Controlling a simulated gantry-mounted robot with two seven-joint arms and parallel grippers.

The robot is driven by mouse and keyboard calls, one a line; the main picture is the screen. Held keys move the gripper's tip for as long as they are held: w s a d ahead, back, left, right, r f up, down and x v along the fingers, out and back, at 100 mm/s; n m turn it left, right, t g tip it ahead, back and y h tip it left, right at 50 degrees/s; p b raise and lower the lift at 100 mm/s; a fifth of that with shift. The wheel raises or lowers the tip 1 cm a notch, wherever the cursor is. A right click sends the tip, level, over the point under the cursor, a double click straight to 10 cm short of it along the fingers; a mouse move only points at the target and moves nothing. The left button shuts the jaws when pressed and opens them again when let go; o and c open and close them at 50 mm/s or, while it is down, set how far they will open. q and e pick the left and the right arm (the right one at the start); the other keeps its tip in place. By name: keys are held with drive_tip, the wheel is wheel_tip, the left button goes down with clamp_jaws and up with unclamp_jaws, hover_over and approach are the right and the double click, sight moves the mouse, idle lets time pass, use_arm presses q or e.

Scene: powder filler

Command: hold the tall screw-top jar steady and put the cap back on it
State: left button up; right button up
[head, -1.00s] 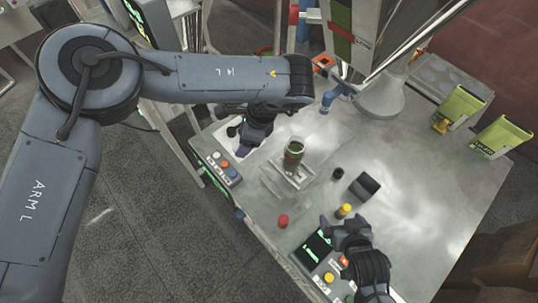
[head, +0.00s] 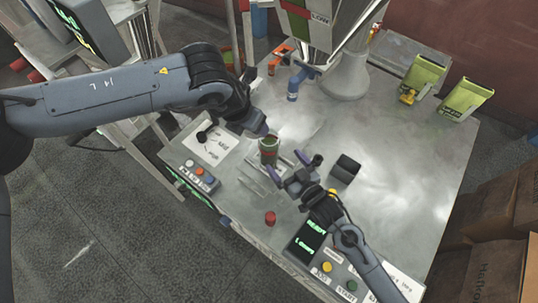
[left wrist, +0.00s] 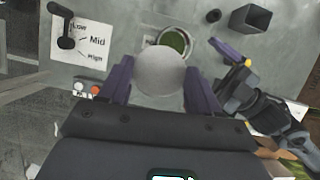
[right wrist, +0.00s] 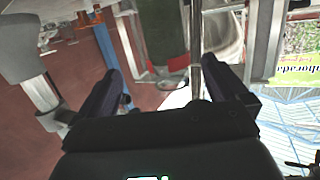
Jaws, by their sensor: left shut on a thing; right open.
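The tall jar (head: 268,152), open at the top with green contents, stands upright on the metal table; the left wrist view shows its round mouth (left wrist: 175,41). My left gripper (head: 262,129) is beside and a little above the jar's rim. The head view hides this cap. My right gripper (head: 298,168) is open and empty, just right of the jar, its fingers apart from it.
A dark open box (head: 345,168) stands right of my right gripper. A red knob-like piece (head: 270,218) and a control panel (head: 310,240) are at the front edge.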

sight(266, 141)
use_arm(q)
drive_tip(key=m, duration=0.1)
drive_tip(key=w+d+m+g+h, duration=0.1)
drive_tip(key=m, duration=0.1)
drive_tip(key=d+m, duration=0.1)
drive_tip(key=m, duration=0.1)
drive_tip(key=shift+w+d+r+b, duration=0.1)
drive_tip(key=shift+w+r+b, duration=0.05)
drive_tip(key=shift+r+b, duration=0.2)
use_arm(e)
drive_tip(key=shift+w+a+n+y, duration=0.5)
drive_tip(key=shift+w+y, duration=0.25)
drive_tip(key=shift+y, duration=0.05)
use_arm(q)
drive_tip(key=m, duration=0.1)
drive_tip(key=d+m+g, duration=0.1)
drive_tip(key=m, duration=0.1)
drive_tip(key=w+r+m+g+h, duration=0.1)
drive_tip(key=m, duration=0.1)
drive_tip(key=shift+d, duration=0.25)
use_arm(e)
drive_tip(key=shift+w+a+n+y, duration=0.3)
drive_tip(key=shift+w+n+y, duration=0.15)
drive_tip(key=shift+y, duration=0.35)
drive_tip(key=x, duration=0.7)
drive_tip(key=shift+w+a+r, duration=0.1)
drive_tip(key=shift+w+a, duration=0.05)
drive_tip(key=shift+w, duration=0.1)
drive_tip(key=shift+c, duration=0.3)
